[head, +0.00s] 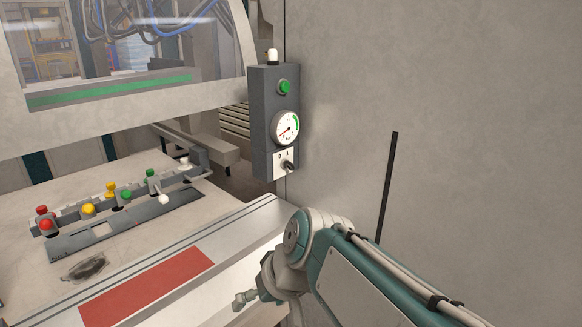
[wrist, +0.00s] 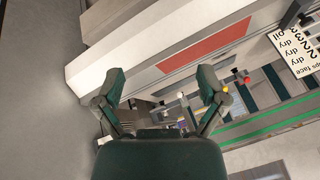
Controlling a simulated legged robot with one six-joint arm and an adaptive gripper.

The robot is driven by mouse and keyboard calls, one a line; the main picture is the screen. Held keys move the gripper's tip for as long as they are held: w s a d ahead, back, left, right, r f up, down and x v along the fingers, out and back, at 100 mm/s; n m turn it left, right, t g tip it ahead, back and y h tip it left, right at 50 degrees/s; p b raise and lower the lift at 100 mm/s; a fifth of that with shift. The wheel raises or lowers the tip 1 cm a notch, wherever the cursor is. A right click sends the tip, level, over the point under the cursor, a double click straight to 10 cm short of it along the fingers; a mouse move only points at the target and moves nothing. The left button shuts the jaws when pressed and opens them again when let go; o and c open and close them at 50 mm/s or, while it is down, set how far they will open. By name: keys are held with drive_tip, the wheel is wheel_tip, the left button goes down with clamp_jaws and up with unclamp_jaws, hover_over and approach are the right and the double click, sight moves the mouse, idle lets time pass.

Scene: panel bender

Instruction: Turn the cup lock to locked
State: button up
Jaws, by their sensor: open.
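A grey control box (head: 262,125) hangs by the wall in the head view. Its lower plate carries a small dark rotary switch (head: 287,166) with marks that look like 0 and 1. This may be the cup lock; no name for it is readable. The exact direction of its handle is too small to tell. My gripper (wrist: 160,88) is open and empty in the wrist view, its two fingers spread apart. In the head view my gripper (head: 243,299) is low, in front of the bench edge, well below the box and apart from it.
A round gauge (head: 285,128) and a green button (head: 285,87) sit above the switch. A button strip (head: 120,197) with coloured knobs and a white-ended lever stands on the bench at left. A red mat (head: 147,287) lies in front. The wall (head: 450,100) closes the right side.

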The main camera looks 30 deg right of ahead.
drive_tip(key=w+d+r+m+t+y, duration=0.1)
drive_tip(key=w+d+r+y, duration=0.15)
drive_tip(key=w, duration=0.75)
drive_tip(key=m+t, duration=0.6)
drive_tip(key=t, duration=0.5)
approach(291, 166)
drive_tip(key=w+d+f, duration=0.1)
drive_tip(key=d, duration=0.1)
drive_tip(key=shift+y, duration=0.25)
drive_tip(key=x, duration=1.1)
drive_tip(key=shift+s+a, duration=0.1)
drive_tip(key=shift+a, duration=0.1)
drive_tip(key=c, duration=1.2)
